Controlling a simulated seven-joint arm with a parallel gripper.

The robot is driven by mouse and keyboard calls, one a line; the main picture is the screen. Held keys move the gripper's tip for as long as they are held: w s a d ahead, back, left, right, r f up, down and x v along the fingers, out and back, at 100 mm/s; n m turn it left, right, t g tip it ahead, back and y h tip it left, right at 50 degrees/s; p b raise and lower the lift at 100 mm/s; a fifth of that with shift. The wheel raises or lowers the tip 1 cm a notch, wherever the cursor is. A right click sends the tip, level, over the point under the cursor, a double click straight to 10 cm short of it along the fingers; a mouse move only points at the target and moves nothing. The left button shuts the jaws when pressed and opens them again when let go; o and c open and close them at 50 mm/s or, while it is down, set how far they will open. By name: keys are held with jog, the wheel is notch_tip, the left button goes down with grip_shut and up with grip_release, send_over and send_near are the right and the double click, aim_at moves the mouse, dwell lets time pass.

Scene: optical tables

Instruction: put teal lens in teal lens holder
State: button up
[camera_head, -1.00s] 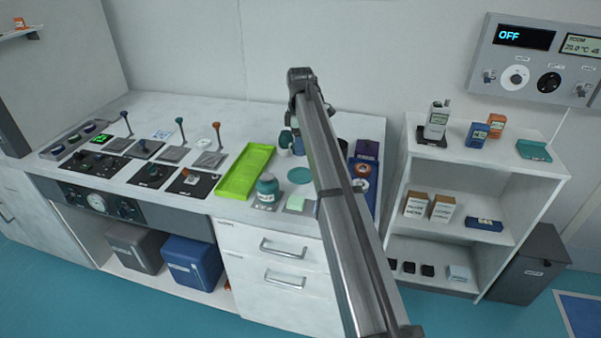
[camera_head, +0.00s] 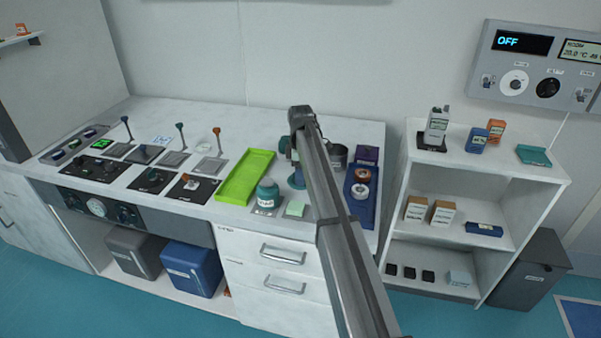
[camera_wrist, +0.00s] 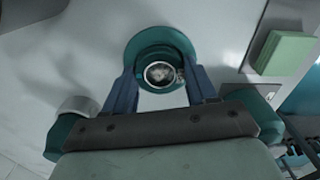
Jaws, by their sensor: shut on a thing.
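A flat teal round piece (camera_wrist: 131,44), which looks like the teal lens, lies under my gripper (camera_wrist: 160,88) in the wrist view. My two blue fingers are shut on this raised part, one on each side. In the head view the teal piece (camera_head: 296,182) is on or just above the bench beside my arm, which partly hides it. My fingertips are hidden there. A teal-topped post (camera_head: 180,128) on a grey plate, possibly the teal lens holder, stands further left.
A lime-green tray (camera_head: 245,178), a teal jar (camera_head: 267,191) and a pale green block (camera_head: 295,209) are left of my arm. A blue tray (camera_head: 359,213) with round items is to its right. Posts with dark blue (camera_head: 126,119) and orange (camera_head: 217,132) tops flank the teal-topped one.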

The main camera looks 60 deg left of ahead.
jog(key=shift+f, duration=0.1)
jog(key=o, duration=1.1)
jog(key=shift+c, duration=0.2)
notch_tip(320, 180, up, 12)
jog(key=shift+w, duration=0.1)
